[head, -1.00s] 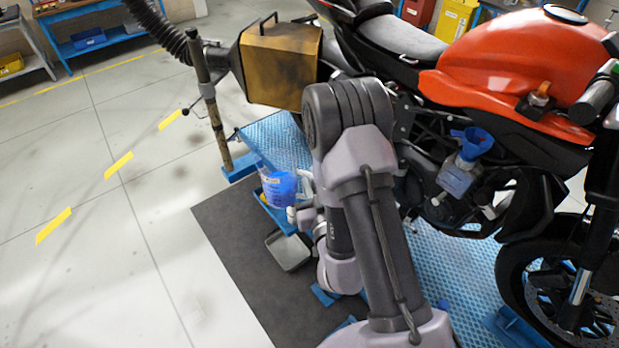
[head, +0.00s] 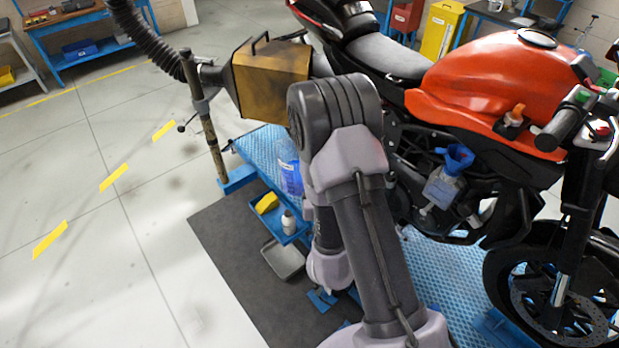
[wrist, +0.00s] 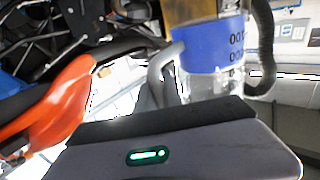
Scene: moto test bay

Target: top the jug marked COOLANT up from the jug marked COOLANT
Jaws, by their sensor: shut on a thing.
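A clear jug with blue on its lower part (head: 289,172) shows left of my arm in the head view, partly hidden by it, over the blue step. In the wrist view the jug (wrist: 208,50) is close up, with a grey handle and a blue band with dark characters cut off at the edge; I cannot read the whole word. My gripper (wrist: 163,112) is shut on the jug by its handle; the fingertips are hard to see, and the arm hides them in the head view. A translucent container (head: 441,188) with a blue funnel (head: 456,158) sits at the motorcycle's side; I read no marking on it.
A blue tray (head: 273,222) holds a yellow sponge (head: 267,203) and a white bottle (head: 289,222). A grey pan (head: 284,260) lies on the dark mat. The orange motorcycle (head: 490,85) stands on the right; an exhaust hose and post (head: 205,120) stand left. The left floor is clear.

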